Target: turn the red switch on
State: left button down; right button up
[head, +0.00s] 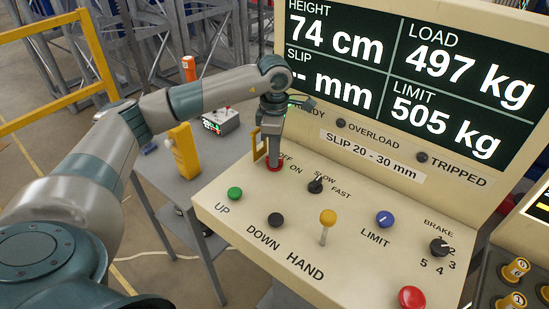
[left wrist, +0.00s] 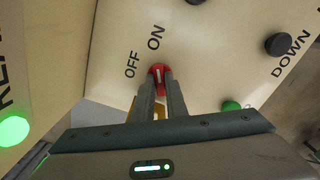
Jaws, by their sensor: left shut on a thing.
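The red switch (head: 274,169) is at the back left of the sloped cream panel, beside the labels OFF and ON. My left gripper (head: 273,160) points down onto it and is shut on it. In the left wrist view the two fingers (left wrist: 160,97) close on the red knob (left wrist: 158,70), which has a pale mark on its face. The fingers hide part of the knob, and I cannot tell for sure which label the mark points to. My right gripper is not in view.
The panel (head: 235,214) also bears a green UP button (head: 235,193), a black DOWN button (head: 276,219), a yellow HAND lever (head: 327,218), a blue LIMIT knob (head: 385,218) and a red button (head: 411,297). A display (head: 420,70) stands behind. A green lamp (left wrist: 14,130) is lit.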

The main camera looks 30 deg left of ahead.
pick_arm(q)
jog(key=shift+r, duration=0.1)
dwell(0.3)
jog(key=c, duration=1.8)
grip_release()
jog(key=shift+o, duration=0.2)
